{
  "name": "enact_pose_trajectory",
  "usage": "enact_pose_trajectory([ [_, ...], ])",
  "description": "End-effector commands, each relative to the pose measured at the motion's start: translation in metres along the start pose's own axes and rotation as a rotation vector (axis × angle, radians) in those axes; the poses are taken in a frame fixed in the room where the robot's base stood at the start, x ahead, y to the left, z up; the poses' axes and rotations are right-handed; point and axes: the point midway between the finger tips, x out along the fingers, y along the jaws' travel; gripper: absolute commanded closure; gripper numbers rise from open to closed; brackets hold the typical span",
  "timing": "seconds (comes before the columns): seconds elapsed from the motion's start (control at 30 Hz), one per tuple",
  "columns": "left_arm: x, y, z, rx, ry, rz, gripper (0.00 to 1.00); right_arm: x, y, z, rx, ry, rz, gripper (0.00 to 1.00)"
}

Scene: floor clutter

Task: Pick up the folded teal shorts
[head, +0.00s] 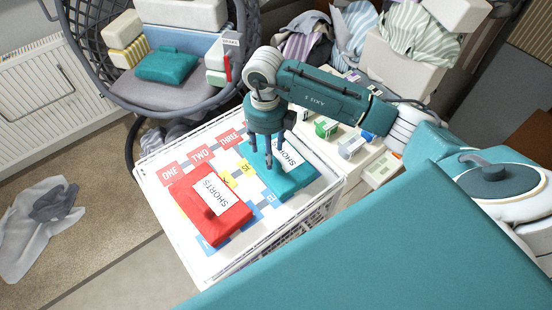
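The folded teal shorts (292,182), with a white "SHORTS" label, lie on a printed board with coloured squares on top of a white basket (335,200). My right gripper (268,160) points down over their left part, with its dark fingers spread apart. The gripper hides part of the shorts, and I cannot tell whether the fingertips touch the cloth. Folded red shorts (236,216), also labelled "SHORTS", lie to the left on the same board. My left gripper is not in view.
A hanging chair (150,95) at the back left holds another folded teal cloth (167,65). Small boxes (352,146) stand right of the board. Clothes (415,38) are heaped behind. A clear plastic bag (38,220) lies on the carpet at left.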

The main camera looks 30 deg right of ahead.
Motion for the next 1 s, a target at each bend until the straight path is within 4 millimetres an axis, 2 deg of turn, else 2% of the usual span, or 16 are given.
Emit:
enact_pose_trajectory([
  [0.07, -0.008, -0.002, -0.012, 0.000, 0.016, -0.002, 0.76, 0.011, 0.002, -0.002, 0.001, 0.006, 0.002, 0.49],
  [0.23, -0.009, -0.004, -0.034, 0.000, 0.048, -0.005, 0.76, 0.031, 0.001, 0.000, 0.001, 0.002, 0.000, 0.49],
  [0.47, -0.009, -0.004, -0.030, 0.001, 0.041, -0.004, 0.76, 0.033, 0.001, 0.000, 0.000, 0.000, 0.000, 0.49],
  [0.57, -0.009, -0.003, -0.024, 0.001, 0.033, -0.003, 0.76, 0.033, 0.001, 0.000, 0.000, 0.000, 0.000, 0.65],
  [0.73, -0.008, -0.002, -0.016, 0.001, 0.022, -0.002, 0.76, 0.033, 0.001, 0.000, 0.000, 0.000, 0.000, 0.99],
  [1.0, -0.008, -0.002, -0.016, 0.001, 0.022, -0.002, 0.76, 0.032, 0.001, 0.001, 0.000, -0.001, 0.000, 1.00],
])
